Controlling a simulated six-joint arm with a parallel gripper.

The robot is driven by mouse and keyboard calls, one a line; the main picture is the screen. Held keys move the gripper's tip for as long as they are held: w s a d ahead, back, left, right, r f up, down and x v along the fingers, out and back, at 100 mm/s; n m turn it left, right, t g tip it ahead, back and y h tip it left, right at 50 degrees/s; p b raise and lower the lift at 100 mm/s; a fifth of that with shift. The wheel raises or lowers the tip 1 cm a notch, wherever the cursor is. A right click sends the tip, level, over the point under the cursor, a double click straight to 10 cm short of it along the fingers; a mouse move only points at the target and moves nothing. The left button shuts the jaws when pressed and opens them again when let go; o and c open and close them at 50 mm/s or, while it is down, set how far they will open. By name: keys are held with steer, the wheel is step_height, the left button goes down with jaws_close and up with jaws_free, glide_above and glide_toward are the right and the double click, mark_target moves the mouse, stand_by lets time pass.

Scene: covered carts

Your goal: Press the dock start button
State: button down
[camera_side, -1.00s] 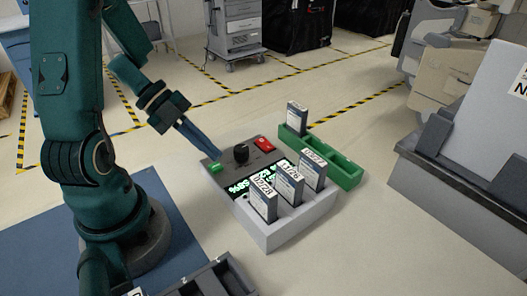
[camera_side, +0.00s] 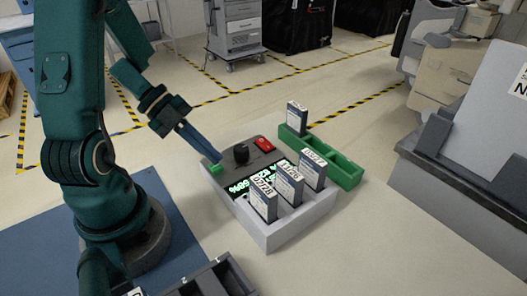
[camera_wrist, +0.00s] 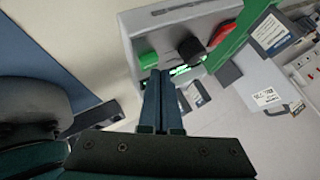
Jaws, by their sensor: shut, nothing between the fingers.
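The dock (camera_side: 272,232) is a pale grey box with a dark top panel, standing on the floor. A green button (camera_side: 217,168) sits at the panel's left corner, beside a black knob (camera_side: 241,153) and a red switch (camera_side: 264,144). My gripper (camera_side: 220,158) is shut and empty, pointing down with its tips at the green button. I cannot tell whether they touch it. In the wrist view the shut fingertips (camera_wrist: 160,74) lie just below the green button (camera_wrist: 148,60), with the black knob (camera_wrist: 190,49) to their right.
Three labelled packs (camera_side: 288,186) stand in the dock in front of a lit green display (camera_side: 240,187). A green rack (camera_side: 345,171) behind the dock holds one more pack (camera_side: 297,118). A grey machine (camera_side: 460,190) stands at right. A dark tray (camera_side: 225,277) is at the front edge.

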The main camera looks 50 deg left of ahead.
steer(key=shift+f, duration=0.4)
stand_by(0.7)
steer(key=shift+r, duration=0.85)
steer(key=shift+r, duration=2.5)
steer(key=shift+r, duration=0.1)
step_height(320, 180, up, 7)
glide_above(211, 164)
